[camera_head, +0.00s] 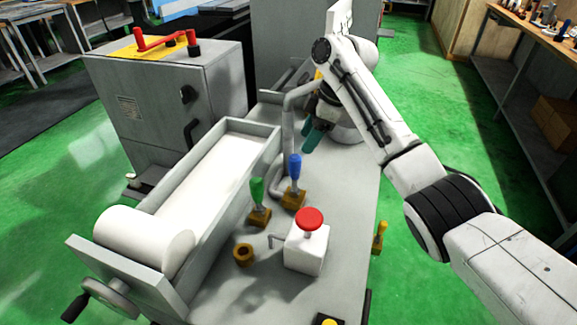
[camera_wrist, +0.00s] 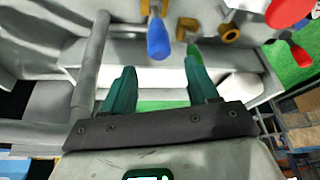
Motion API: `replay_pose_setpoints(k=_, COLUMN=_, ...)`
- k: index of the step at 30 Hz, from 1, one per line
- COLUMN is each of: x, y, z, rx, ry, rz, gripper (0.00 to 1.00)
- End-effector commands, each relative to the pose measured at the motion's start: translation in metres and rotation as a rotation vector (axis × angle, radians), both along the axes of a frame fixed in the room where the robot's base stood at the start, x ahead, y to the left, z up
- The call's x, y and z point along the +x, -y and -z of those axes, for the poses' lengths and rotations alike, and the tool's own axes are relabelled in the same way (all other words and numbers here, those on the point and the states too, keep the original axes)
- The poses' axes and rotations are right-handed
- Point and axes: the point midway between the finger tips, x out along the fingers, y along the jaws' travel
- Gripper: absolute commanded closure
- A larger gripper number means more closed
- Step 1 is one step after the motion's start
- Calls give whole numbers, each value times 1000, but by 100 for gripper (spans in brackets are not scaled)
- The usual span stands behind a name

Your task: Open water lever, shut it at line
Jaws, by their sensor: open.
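A lever with a blue handle (camera_head: 295,166) stands upright on a brass base on the grey machine deck. A lever with a green handle (camera_head: 257,190) stands to its left. I cannot tell from labels which one is the water lever, and I can make out no line. My gripper (camera_head: 312,136), with teal fingers, is beyond the blue lever and apart from it. In the wrist view my gripper (camera_wrist: 160,72) is open and empty. The blue handle (camera_wrist: 158,38) shows ahead, between the finger directions, and the green handle (camera_wrist: 195,52) is partly hidden behind the right finger.
A white box with a red button (camera_head: 309,219) stands in front of the levers, near a brass fitting (camera_head: 243,254). A grey pipe (camera_head: 287,125) rises beside the blue lever. A long trough (camera_head: 270,140) with a white roll (camera_head: 142,238) lies left. A yellow handle (camera_head: 379,237) is at the deck's right edge.

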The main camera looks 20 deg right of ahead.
Motion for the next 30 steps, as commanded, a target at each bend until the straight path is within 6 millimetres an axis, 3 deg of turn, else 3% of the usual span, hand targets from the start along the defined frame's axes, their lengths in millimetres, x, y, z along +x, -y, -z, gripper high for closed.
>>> replay_pose_setpoints(k=5, x=1, y=-5, z=13, rx=-1, ry=-4, rz=0, gripper=41)
replay_pose_setpoints(k=19, x=10, y=-33, z=85, rx=0, ry=-3, rz=1, gripper=41)
replay_pose_setpoints(k=30, x=12, y=-39, z=100, rx=0, ry=0, rz=0, gripper=41)
